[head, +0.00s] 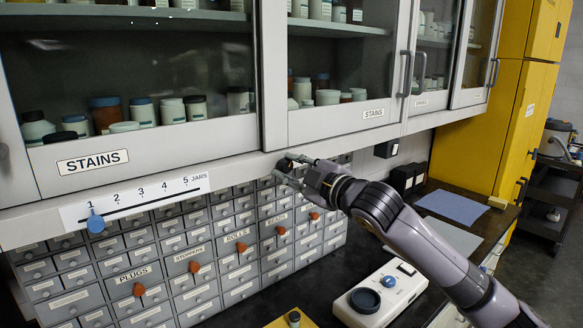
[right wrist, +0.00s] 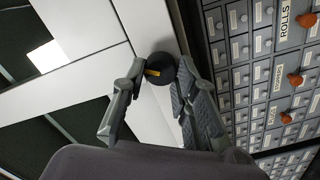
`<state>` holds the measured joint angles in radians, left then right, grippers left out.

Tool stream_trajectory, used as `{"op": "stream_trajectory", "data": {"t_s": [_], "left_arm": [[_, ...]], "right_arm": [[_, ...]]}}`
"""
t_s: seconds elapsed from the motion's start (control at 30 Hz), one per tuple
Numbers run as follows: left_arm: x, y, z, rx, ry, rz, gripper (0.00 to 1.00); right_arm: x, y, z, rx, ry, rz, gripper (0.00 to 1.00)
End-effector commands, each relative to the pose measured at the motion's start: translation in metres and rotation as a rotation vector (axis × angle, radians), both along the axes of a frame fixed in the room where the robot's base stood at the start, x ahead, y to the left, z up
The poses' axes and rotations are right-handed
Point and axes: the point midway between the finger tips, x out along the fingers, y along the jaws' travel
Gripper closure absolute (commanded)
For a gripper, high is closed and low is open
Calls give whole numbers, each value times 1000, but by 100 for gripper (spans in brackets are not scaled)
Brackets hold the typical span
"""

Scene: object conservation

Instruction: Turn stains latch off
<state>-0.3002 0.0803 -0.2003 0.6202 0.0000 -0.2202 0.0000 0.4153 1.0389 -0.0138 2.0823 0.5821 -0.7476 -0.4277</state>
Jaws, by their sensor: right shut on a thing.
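The stains latch is a round black knob (right wrist: 159,67) with a yellow-orange mark, on the pale lower frame of the cabinet. It shows in the right wrist view between the fingertips. My right gripper (head: 291,168) reaches the frame between the two glass doors labelled STAINS, left door (head: 200,135) and right door (head: 320,116). It is shut on the knob, with a finger on each side in the right wrist view (right wrist: 157,82). In the head view the fingers mostly hide the knob. Both doors look closed, with jars behind the glass. My left gripper is not in view.
A jars slider with a blue knob (head: 96,223) is on the frame at the left. Small labelled drawers (head: 215,240) with orange knobs fill the space below. A white device (head: 380,293) stands on the dark counter. A yellow cabinet (head: 515,130) stands at the right.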

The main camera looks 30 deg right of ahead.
Motion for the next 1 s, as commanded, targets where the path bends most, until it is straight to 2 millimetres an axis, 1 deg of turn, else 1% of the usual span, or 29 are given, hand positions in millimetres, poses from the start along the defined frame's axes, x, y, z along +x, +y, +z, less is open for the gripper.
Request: {"op": "stream_trajectory", "data": {"t_s": [0.2,0.5,0.73,1.0], "left_arm": [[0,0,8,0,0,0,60],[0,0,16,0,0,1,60],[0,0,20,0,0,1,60],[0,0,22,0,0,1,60]], "right_arm": [[0,0,0,-207,-12,0,100],[0,1,-1,-428,-30,1,100],[0,1,-2,-531,-39,1,100],[0,1,-3,-576,-43,2,100]]}}
